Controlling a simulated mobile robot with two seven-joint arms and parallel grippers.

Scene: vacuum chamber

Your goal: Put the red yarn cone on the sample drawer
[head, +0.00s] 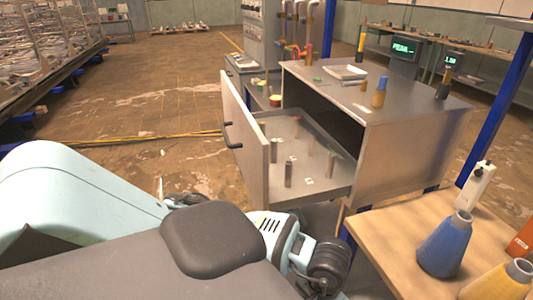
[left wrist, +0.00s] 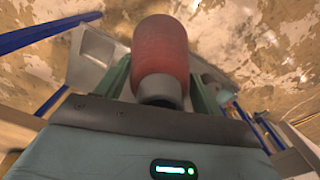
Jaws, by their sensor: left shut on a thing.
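The red yarn cone (left wrist: 160,45) is between the two green fingers of my left gripper (left wrist: 160,75), with its grey end toward the wrist camera. The gripper is shut on it, and the floor shows behind the cone. The cone and the gripper's fingers do not show in the head view, where only my arm's links fill the lower left. The sample drawer (head: 246,130) is pulled open from the metal cabinet, with several upright pegs standing inside it. I see no cone on these pegs. My right gripper is in neither view.
A wooden table (head: 400,240) at lower right holds a blue cone (head: 445,245), a yellow cone (head: 502,281) and a white device (head: 475,186). The cabinet top (head: 330,82) carries several small items. A blue post (head: 490,110) rises at right. Open floor lies left of the drawer.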

